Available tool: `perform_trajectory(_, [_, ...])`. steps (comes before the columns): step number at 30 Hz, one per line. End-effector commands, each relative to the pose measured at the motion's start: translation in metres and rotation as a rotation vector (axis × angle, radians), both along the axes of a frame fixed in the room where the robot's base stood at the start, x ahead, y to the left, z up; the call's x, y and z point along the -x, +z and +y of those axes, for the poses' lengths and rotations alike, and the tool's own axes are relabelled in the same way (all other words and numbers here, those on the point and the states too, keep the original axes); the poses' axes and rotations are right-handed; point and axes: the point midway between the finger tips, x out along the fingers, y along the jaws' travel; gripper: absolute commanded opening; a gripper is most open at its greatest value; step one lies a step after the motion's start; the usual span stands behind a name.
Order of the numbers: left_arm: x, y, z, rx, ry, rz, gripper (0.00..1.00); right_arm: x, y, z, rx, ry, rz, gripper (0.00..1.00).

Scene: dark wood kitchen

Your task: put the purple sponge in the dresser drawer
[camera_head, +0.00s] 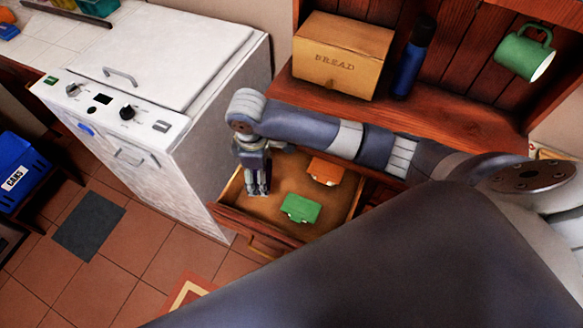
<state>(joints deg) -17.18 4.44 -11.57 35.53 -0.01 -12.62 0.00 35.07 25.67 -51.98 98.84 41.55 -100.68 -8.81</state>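The dresser drawer (222,213) is pulled open below the dresser top. Inside it lie a green item (300,208) and an orange item (325,171). My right arm comes in from the right and reaches across the front of the dresser. My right gripper (258,190) points down into the left side of the drawer, to the left of the green item. Its fingers are small and dark here, so I cannot tell whether they are open or shut. I see no purple sponge. My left gripper is not in view.
A white appliance (200,110) with knobs stands just left of the drawer. A bread box (342,55) and a dark blue bottle (411,60) stand on the dresser top. A green mug (525,52) hangs at upper right. A blue bin (18,172) is at far left.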

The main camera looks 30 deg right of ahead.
Motion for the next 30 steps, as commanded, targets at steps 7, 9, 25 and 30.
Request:
perform_trajectory(7, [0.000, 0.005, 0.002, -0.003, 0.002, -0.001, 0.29, 0.006, -0.019, -0.008, -0.012, 0.007, 0.029, 0.48])
perform_trajectory(9, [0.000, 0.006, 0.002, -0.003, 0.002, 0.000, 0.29, 0.006, -0.033, -0.007, -0.013, 0.006, 0.029, 0.48])
perform_trajectory(25, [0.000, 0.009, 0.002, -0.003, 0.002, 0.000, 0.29, 0.005, -0.093, -0.007, -0.013, 0.008, 0.024, 0.48])
perform_trajectory(30, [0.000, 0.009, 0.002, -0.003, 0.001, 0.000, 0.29, 0.005, -0.093, -0.007, -0.014, 0.009, 0.022, 0.48])
